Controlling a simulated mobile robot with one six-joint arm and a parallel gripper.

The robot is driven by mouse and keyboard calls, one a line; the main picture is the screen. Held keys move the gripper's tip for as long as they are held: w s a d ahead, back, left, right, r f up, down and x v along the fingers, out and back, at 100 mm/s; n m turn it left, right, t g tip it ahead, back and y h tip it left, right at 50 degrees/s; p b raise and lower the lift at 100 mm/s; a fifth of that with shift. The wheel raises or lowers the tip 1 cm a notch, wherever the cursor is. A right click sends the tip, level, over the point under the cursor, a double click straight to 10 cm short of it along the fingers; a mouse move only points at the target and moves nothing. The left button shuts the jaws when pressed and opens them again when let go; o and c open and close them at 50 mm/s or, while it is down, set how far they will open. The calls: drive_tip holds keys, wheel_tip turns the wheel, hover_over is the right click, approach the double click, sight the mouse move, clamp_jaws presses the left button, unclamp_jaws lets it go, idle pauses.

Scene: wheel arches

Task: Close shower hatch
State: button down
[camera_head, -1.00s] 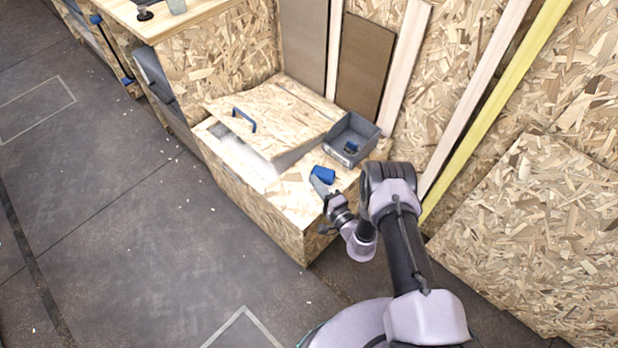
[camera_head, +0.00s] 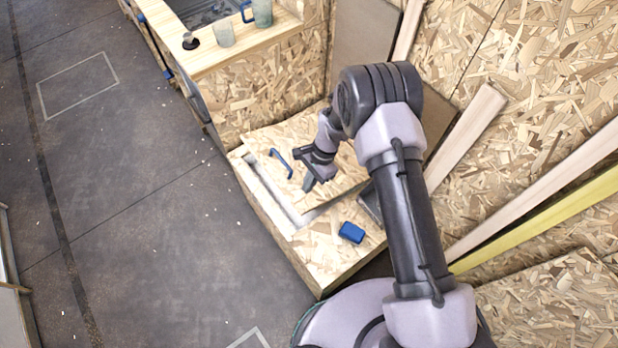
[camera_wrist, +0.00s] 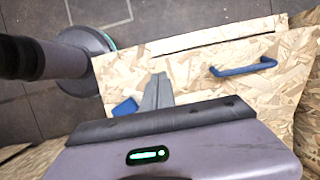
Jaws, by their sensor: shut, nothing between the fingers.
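The shower hatch is a chipboard lid (camera_head: 262,136) with a blue handle (camera_head: 281,162), set in the top of a chipboard box (camera_head: 318,276). A narrow pale strip shows along its left and front edges; I cannot tell if it sits fully flush. In the wrist view the lid (camera_wrist: 222,88) and handle (camera_wrist: 243,68) lie right of the fingers, with a pale strip along the far edge. My gripper (camera_head: 309,186) is shut and empty, over the lid right of the handle; contact is unclear. Its fingers (camera_wrist: 157,92) also show in the wrist view.
A small blue object (camera_head: 351,232) lies on the box top near the lid. A grey bin (camera_head: 369,204) is mostly hidden behind my arm. A counter (camera_head: 240,52) with cups stands at the back. Planks and chipboard walls are on the right. Floor at left is clear.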

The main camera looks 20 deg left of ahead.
sight(298, 207)
drive_tip(key=b+x, duration=0.2)
drive_tip(key=x, duration=0.6)
drive_tip(key=shift+f+b, duration=0.3)
drive_tip(key=shift+f, duration=0.1)
